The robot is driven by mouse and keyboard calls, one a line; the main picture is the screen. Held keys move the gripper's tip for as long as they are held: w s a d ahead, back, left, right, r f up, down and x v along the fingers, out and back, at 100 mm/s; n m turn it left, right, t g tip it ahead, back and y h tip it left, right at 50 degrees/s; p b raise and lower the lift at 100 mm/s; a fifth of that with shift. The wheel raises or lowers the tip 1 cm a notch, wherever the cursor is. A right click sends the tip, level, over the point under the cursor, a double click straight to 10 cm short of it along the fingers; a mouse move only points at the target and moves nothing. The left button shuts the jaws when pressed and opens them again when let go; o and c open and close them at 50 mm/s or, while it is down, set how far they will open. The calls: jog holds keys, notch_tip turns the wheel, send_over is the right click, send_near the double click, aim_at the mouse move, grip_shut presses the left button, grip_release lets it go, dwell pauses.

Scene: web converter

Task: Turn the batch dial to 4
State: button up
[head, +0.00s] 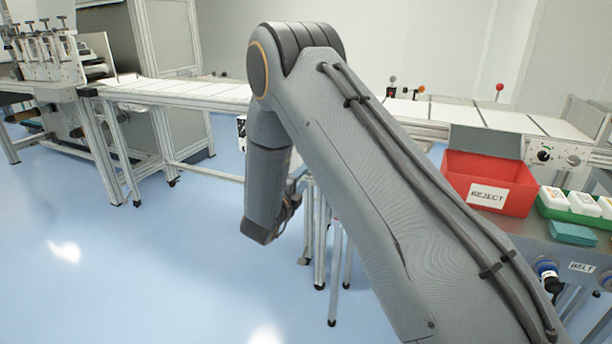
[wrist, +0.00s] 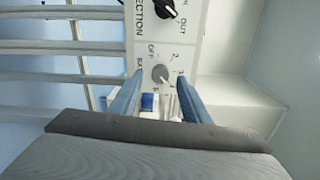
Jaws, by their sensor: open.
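In the wrist view a round grey dial (wrist: 160,74) sits on a pale control panel. "OFF" is printed at its upper left, small numerals are at its right, and a partly hidden label starting "BA" is at its left. Its exact setting is too small to read. My gripper (wrist: 160,84) is open, with one blue finger on each side of the dial in the picture. I cannot tell whether the fingers touch it. In the head view my arm hides most of the gripper and the dial.
A black knob (wrist: 165,8) marked "OUT" is above the dial. A blue-and-white part (wrist: 149,103) is below it. Metal rails (wrist: 50,47) run at the left. In the head view a red REJECT bin (head: 470,180) and green tray (head: 570,214) stand at right; open floor (head: 110,250) lies at left.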

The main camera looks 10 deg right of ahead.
jog(key=shift+v, duration=2.2)
jog(key=s+a+r+n+g+y, duration=0.2)
jog(key=s+a+n+g+y, duration=0.1)
jog(key=s+n+y, duration=0.3)
jog(key=s+a+r+n+g+y, duration=0.3)
jog(key=s+n+y, duration=0.15)
jog(key=n, duration=0.45)
jog(key=s+d+n+g+y, duration=0.1)
jog(key=s+n+g, duration=0.25)
jog(key=s, duration=0.45)
jog(key=s+d+n+g, duration=0.2)
jog(key=s+n, duration=0.2)
jog(key=s, duration=0.4)
jog(key=s+d+r+n+g+h+p, duration=0.1)
jog(key=s+d+n+g, duration=0.15)
jog(key=s, duration=0.55)
jog(key=s+d+r+n+g, duration=0.1)
jog(key=s+d+r+n, duration=0.15)
jog(key=s, duration=0.45)
jog(key=d+r+m+p, duration=0.2)
jog(key=d+r+p, duration=0.3)
jog(key=p, duration=0.7)
jog(key=shift+s+d+h, duration=0.25)
jog(key=shift+d+h, duration=0.1)
jog(key=shift+d, duration=0.05)
